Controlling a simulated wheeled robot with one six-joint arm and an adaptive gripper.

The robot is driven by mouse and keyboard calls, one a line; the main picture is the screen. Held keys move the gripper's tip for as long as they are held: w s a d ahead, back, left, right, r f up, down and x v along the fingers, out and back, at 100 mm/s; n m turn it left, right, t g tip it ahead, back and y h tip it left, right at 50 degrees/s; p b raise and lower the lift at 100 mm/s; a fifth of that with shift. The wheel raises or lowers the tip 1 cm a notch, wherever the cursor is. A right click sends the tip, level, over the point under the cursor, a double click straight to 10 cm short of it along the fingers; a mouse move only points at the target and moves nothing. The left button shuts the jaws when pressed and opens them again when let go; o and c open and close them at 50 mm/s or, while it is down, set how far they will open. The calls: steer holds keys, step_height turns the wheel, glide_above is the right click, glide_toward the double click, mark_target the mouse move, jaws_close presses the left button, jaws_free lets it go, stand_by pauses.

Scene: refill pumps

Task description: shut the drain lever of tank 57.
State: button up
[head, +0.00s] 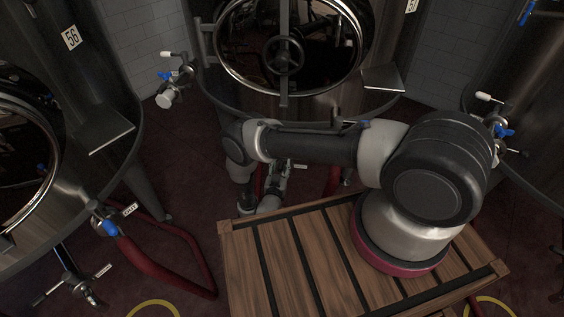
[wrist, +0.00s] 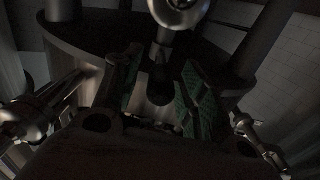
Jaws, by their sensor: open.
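The middle tank (head: 300,108) stands ahead of me; its number plate (head: 412,5) is cut off at the top edge, so I cannot read 57 there. In the head view my arm hides most of its drain area; a small pale tag (head: 299,166) shows beside my wrist. In the wrist view my gripper (wrist: 165,92) is open, with green pads on both fingers. A dark rounded rod end, likely the drain lever (wrist: 160,88), lies between the fingers, below a metal fitting (wrist: 180,10). I cannot tell whether the pads touch it.
Tank 56 (head: 75,90) stands at left, with a blue-handled valve (head: 108,226) and a red hose (head: 160,262). Another tank (head: 530,120) stands at right. The middle tank's side valve (head: 172,80) sticks out left. A slatted wooden deck (head: 285,265) lies below my arm.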

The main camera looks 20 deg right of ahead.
steer(key=shift+x, duration=1.5)
jaws_close()
steer(key=shift+a, duration=0.1)
steer(key=shift+w+a+m+g+h, duration=0.15)
steer(key=shift+a+m+g+h, duration=0.2)
steer(key=shift+h, duration=0.2)
steer(key=shift+w+a+m+g+h, duration=0.1)
steer(key=shift+w+m+g+h, duration=0.15)
steer(key=shift+m+h, duration=0.25)
steer(key=shift+w+a+m+g+h, duration=0.2)
steer(key=shift+a+m+g+h, duration=0.1)
steer(key=shift+m+g+h, duration=0.55)
steer(key=shift+w+a+m+g+h, duration=0.25)
steer(key=shift+m+g+h, duration=0.35)
steer(key=shift+h, duration=0.3)
jaws_free()
